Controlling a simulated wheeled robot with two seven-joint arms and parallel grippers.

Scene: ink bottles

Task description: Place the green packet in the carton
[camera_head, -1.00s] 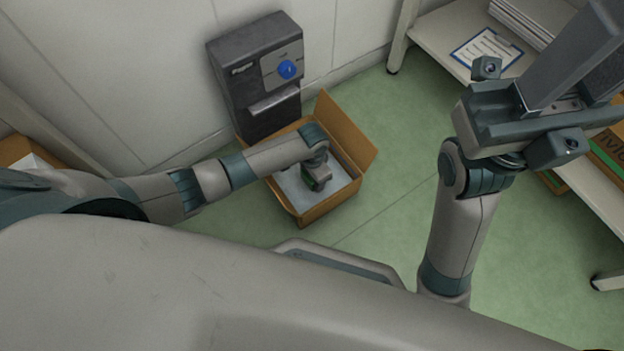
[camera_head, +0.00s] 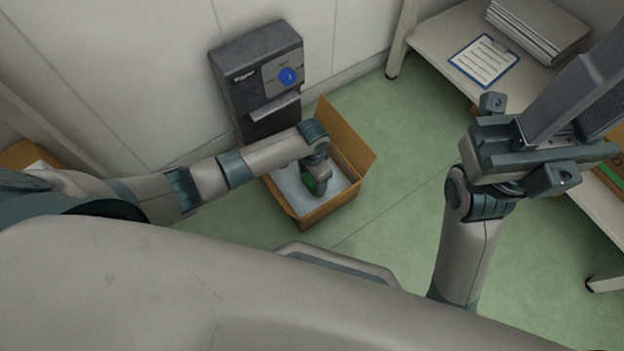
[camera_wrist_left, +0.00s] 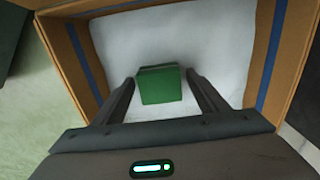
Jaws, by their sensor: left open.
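The green packet (camera_wrist_left: 160,86) is inside the open brown carton (camera_head: 343,203), above or on its white bottom; I cannot tell if it touches it. My left gripper (camera_head: 318,188) reaches down into the carton and is open. In the left wrist view its two fingers stand one on each side of the packet, with a gap showing beside it. In the head view only a small green patch shows beside the gripper.
A dark grey machine with a blue knob (camera_head: 288,77) stands behind the carton against the wall. The carton's flap (camera_head: 347,140) stands up on the right. A pale table with a clipboard (camera_head: 484,61) and a paper stack (camera_head: 537,30) is at the upper right. Green floor is clear between.

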